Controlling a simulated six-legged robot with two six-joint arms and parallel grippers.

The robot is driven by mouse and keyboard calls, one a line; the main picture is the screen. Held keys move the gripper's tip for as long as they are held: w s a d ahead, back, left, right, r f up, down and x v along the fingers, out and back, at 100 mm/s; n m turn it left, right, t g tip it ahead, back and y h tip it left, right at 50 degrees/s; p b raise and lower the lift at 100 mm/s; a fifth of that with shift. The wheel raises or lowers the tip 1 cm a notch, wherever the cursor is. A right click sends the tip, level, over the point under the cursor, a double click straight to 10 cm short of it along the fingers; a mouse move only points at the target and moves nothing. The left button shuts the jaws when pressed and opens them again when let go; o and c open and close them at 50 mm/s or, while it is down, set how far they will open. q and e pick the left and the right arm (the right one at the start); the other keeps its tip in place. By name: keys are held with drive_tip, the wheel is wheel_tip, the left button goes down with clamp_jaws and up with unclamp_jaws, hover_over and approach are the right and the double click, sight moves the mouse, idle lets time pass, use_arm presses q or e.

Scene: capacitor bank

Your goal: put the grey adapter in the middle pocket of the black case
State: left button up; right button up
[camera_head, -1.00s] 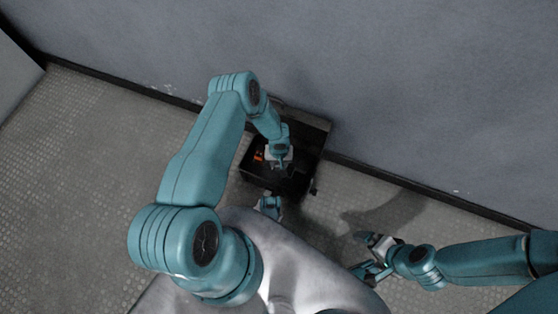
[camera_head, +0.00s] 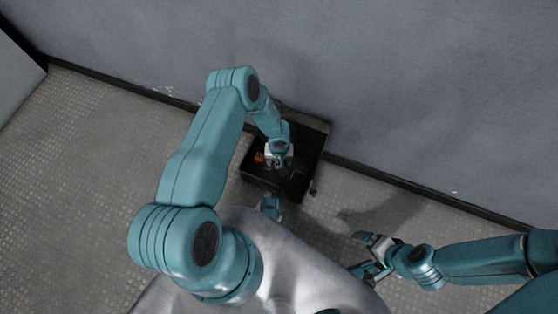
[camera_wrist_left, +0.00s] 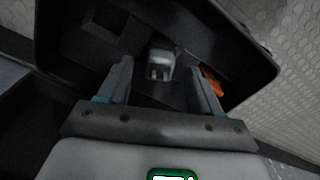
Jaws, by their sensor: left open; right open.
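The black case (camera_head: 262,182) lies open on the floor against the wall, and its dark inside fills much of the left wrist view (camera_wrist_left: 258,72). The grey adapter (camera_wrist_left: 160,62) is inside the case, near the middle, with dark pocket walls around it; I cannot tell how deep it sits. My left gripper (camera_head: 278,166) is over the case. In the left wrist view its fingers are spread (camera_wrist_left: 161,76), one to each side of the adapter's near end, with visible gaps. In the head view the gripper hides the adapter. My right gripper (camera_head: 364,256) is open and empty, right of the case.
An orange item (camera_wrist_left: 211,80) lies in the case to the right of the adapter; it also shows in the head view (camera_head: 259,158). A square pocket (camera_wrist_left: 104,14) at the case's upper left looks empty. The grey wall (camera_head: 420,100) stands close behind; textured floor is free around.

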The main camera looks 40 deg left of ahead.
use_arm(q)
wheel_tip(320, 180, up, 9)
drive_tip(key=p, duration=0.3)
drive_tip(key=s+d+r+m+h, duration=0.4)
drive_tip(key=s+d+r+m, duration=0.1)
drive_tip(key=s+d+r, duration=0.9)
wheel_tip(320, 180, up, 27)
drive_tip(key=p, duration=2.7)
drive_tip(key=shift+s+d, duration=0.3)
drive_tip(key=shift+d, duration=0.1)
